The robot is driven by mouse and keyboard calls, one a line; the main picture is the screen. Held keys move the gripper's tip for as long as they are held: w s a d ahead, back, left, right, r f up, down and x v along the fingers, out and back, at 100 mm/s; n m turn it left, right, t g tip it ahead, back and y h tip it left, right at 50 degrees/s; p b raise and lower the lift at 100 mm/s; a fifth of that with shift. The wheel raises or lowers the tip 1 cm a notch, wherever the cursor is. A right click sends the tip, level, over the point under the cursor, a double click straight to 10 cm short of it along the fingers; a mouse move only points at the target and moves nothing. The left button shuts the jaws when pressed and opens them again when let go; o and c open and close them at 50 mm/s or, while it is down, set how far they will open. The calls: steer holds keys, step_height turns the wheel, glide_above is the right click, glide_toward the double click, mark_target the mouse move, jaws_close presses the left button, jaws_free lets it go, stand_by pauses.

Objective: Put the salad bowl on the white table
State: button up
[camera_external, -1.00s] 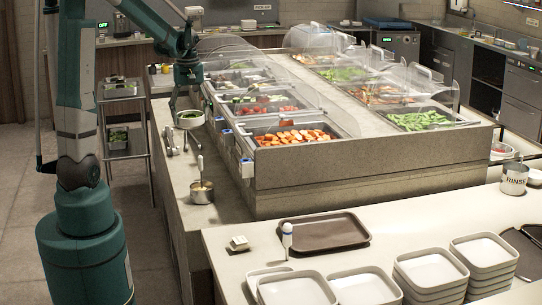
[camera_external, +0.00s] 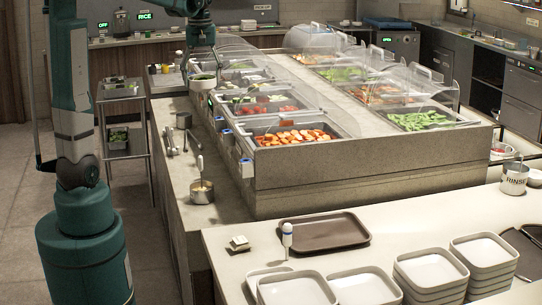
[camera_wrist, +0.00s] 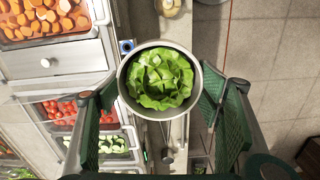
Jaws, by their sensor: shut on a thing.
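The salad bowl (camera_external: 203,83) is a round pale bowl. In the wrist view the bowl (camera_wrist: 124,88) holds green leaves and sits between the two dark green fingers. My gripper (camera_external: 203,72) is shut on the bowl and holds it raised above the far part of the left counter, beside the food wells. The bowl looks roughly level. A white table (camera_external: 395,250) stands at the front, with trays and dishes on it. It is well away from the gripper, toward the camera.
The food wells (camera_external: 300,136) have clear covers and run along the left counter. A metal pot (camera_external: 202,192), utensils and a small metal cup (camera_external: 183,120) stand on that counter. A brown tray (camera_external: 323,231) and stacked white dishes (camera_external: 432,270) occupy the white table; free surface shows between them.

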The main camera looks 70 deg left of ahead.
steer(key=w+d+m, duration=0.3)
steer(key=w+d, duration=0.7)
steer(key=w+d+m, duration=0.2)
steer(key=w+d, duration=0.7)
steer(key=w, duration=0.2)
steer(key=w+d+r+m+p, duration=0.1)
steer(key=w+d+m, duration=0.2)
steer(key=w+d, duration=0.7)
steer(key=shift+w+d+r+m, duration=0.1)
steer(key=shift+w+d+m, duration=0.25)
steer(key=shift+w, duration=0.2)
steer(key=w+d+f+m, duration=0.1)
steer(key=w+d+m, duration=0.2)
steer(key=d, duration=1.2)
steer(key=w+d+m+p, duration=0.1)
steer(key=w+d+m, duration=0.15)
steer(key=d, duration=1.25)
steer(key=w+d+f+m, duration=0.15)
steer(key=w+d, duration=0.25)
steer(key=d, duration=1.2)
step_height(320, 180, down, 25)
steer(key=m, duration=0.1)
steer(key=shift+s+d, duration=0.15)
steer(key=shift+f, duration=0.25)
steer(key=shift+f, duration=3)
